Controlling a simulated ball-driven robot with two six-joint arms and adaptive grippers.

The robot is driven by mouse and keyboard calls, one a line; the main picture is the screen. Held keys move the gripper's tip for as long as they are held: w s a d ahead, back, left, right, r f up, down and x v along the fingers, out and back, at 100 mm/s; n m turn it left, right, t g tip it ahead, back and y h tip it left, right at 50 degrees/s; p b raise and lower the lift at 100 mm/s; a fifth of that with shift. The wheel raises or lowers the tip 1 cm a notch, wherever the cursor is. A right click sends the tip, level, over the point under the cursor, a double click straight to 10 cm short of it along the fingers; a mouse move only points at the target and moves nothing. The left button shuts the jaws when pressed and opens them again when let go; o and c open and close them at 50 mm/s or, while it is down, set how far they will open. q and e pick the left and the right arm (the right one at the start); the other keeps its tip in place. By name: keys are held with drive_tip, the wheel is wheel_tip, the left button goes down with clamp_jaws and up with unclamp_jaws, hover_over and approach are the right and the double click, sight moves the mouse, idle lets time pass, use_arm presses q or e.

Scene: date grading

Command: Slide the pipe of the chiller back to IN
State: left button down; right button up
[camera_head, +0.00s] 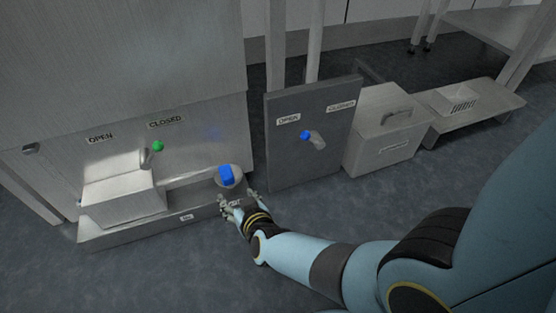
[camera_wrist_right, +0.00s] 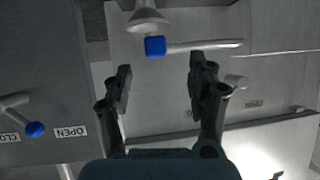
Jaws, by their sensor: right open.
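The chiller's pipe shows as a blue block-shaped grip (camera_head: 226,175) beside a round pale funnel-like end, low at the front of the steel cabinet. In the right wrist view the blue grip (camera_wrist_right: 155,46) sits by the funnel end (camera_wrist_right: 148,20), with a thin metal rod (camera_wrist_right: 205,45) running off to the right. My right gripper (camera_head: 238,196) is open and empty, just in front of the grip. In the wrist view its fingers (camera_wrist_right: 160,68) stand apart, with the grip just beyond their tips, untouched. My left gripper is out of view.
A ledge (camera_head: 130,232) with small, hard-to-read labels runs below the pipe, with a steel box (camera_head: 122,197) on its left. A green-knobbed lever (camera_head: 157,146) is above. A dark panel (camera_head: 285,155) with a blue-knobbed lever stands right. Open floor lies in front.

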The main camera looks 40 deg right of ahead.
drive_tip(key=s+d+r+n+g+y, duration=0.1)
drive_tip(key=s+r+g, duration=0.1)
drive_tip(key=s, duration=0.4)
drive_tip(key=s+d+r+n+g+y, duration=0.1)
drive_tip(key=s+r+g+y, duration=0.1)
drive_tip(key=s, duration=0.5)
drive_tip(key=shift+d+n+g, duration=0.2)
drive_tip(key=shift+n+g, duration=0.2)
drive_tip(key=shift+g, duration=0.4)
drive_tip(key=shift+s, duration=0.1)
